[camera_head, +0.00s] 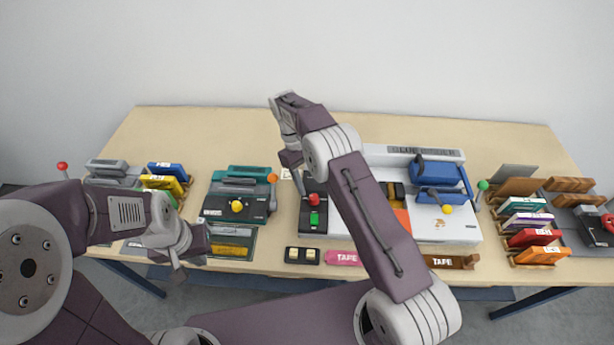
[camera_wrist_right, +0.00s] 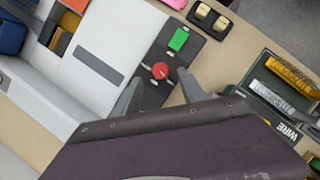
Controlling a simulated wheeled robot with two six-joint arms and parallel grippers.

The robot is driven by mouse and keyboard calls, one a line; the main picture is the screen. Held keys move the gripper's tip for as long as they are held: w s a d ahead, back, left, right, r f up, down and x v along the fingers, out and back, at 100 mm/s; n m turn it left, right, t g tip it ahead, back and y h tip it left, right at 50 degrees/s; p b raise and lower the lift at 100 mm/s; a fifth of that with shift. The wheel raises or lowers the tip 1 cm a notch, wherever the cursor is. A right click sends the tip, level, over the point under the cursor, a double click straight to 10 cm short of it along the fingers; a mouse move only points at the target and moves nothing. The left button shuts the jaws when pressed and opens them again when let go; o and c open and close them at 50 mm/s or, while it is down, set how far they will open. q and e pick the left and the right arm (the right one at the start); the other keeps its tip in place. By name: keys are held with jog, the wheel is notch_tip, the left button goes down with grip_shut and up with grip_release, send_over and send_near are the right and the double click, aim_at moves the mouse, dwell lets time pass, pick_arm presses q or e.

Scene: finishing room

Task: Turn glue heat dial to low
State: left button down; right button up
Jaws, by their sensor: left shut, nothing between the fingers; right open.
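The glue binder (camera_head: 440,233) is a white machine right of the table's middle. Its dark control panel (camera_head: 305,226) carries a red round dial (camera_head: 314,199) and a green switch (camera_head: 314,219). In the right wrist view the red dial (camera_wrist_right: 160,70) appears between the spread fingertips of my right gripper (camera_wrist_right: 158,84), near the green switch (camera_wrist_right: 179,39). The right gripper is open; contact with the dial and its setting cannot be told. My left gripper (camera_head: 190,259) is shut and empty at the table's front left.
A teal machine (camera_head: 238,205) with yellow and orange knobs stands left of the panel. Racks of coloured blocks stand at both sides. The back of the table is clear.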

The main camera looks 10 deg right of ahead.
jog(key=shift+p+v, duration=0.45)
jog(key=shift+v, duration=1.75)
